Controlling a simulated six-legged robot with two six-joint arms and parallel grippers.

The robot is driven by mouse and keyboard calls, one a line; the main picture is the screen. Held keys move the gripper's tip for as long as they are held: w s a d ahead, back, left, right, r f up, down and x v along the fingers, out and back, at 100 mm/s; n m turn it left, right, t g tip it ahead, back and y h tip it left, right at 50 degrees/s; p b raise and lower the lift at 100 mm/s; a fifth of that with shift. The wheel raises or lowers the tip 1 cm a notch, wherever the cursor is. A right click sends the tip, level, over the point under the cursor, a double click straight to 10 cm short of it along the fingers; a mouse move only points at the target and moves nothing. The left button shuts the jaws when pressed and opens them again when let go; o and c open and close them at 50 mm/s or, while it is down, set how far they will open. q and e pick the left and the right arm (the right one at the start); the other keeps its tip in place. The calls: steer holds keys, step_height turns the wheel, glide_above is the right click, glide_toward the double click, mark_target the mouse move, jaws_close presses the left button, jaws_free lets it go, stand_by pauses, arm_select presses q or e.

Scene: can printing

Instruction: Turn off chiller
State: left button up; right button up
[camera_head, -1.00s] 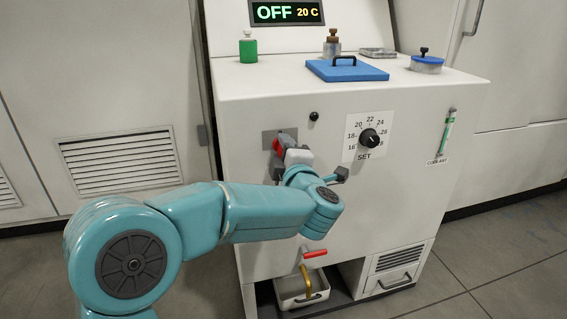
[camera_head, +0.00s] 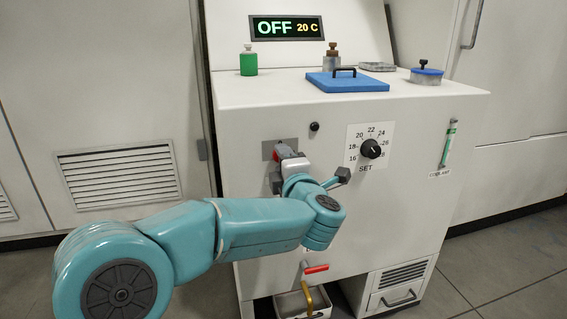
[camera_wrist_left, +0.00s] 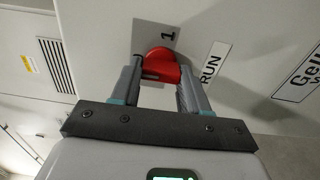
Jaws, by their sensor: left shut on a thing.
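The chiller (camera_head: 330,222) is a white cabinet with a display (camera_head: 287,27) reading "OFF 20 C". A red switch knob (camera_head: 281,151) sits on a grey plate (camera_head: 267,150) on its front, mostly hidden behind my gripper. In the left wrist view the red knob (camera_wrist_left: 161,66) lies between the two fingers, with a "1" and a "RUN" label beside it. My left gripper (camera_head: 284,160) is at the switch, shut on the red knob; it also shows in the left wrist view (camera_wrist_left: 158,75). My right gripper is not in view.
A black set dial (camera_head: 371,149) is right of the switch. A red-handled drain tap (camera_head: 315,269) hangs below over a tray (camera_head: 290,306). A green bottle (camera_head: 248,60), a brown-capped bottle (camera_head: 331,58) and a blue lid (camera_head: 347,82) stand on top.

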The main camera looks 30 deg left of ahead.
arm_select(q)
steer(key=o, duration=1.1)
steer(key=shift+c, duration=0.2)
steer(key=shift+d, duration=0.1)
steer(key=p+v, duration=0.3)
steer(key=v, duration=1.3)
steer(key=shift+s+p, duration=0.15)
steer(key=shift+p, duration=0.15)
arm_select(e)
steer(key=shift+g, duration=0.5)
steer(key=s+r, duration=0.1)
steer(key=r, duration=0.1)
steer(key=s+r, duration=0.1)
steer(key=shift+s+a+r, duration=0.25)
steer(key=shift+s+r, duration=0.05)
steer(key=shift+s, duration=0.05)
